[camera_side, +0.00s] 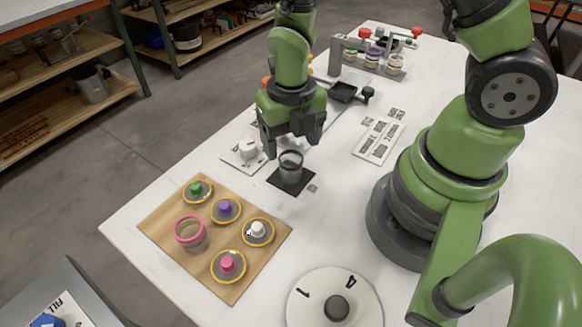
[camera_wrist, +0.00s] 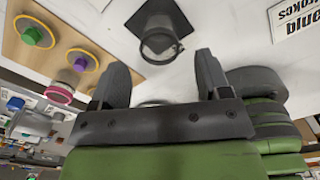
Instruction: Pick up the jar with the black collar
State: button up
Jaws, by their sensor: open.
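The jar with the black collar (camera_side: 290,171) is clear and stands upright on a small black square mat (camera_side: 277,180). In the wrist view the jar (camera_wrist: 158,42) shows its dark ring on the black mat (camera_wrist: 160,12), ahead of my fingertips and roughly in line with the gap between them. My gripper (camera_side: 293,146) is open and empty, pointing down close to the jar's top in the side view. Its fingers (camera_wrist: 160,68) stand wide apart in the wrist view. I cannot tell the exact height gap between fingers and jar.
A wooden board (camera_side: 158,225) holds a jar with a pink collar (camera_side: 190,233) and several yellow-ringed places with coloured knobs. A white numbered dial (camera_side: 310,300) is at the front. A white plate with a knob (camera_side: 247,152) lies left of the jar. A rack of small jars (camera_side: 375,62) stands at the back.

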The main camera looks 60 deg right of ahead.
aim_at(292, 162)
jog(key=f, duration=0.4)
jog(key=shift+s+a+f, duration=0.2)
jog(key=shift+s+f, duration=0.05)
jog(key=shift+f, duration=0.15)
jog(key=c, duration=1)
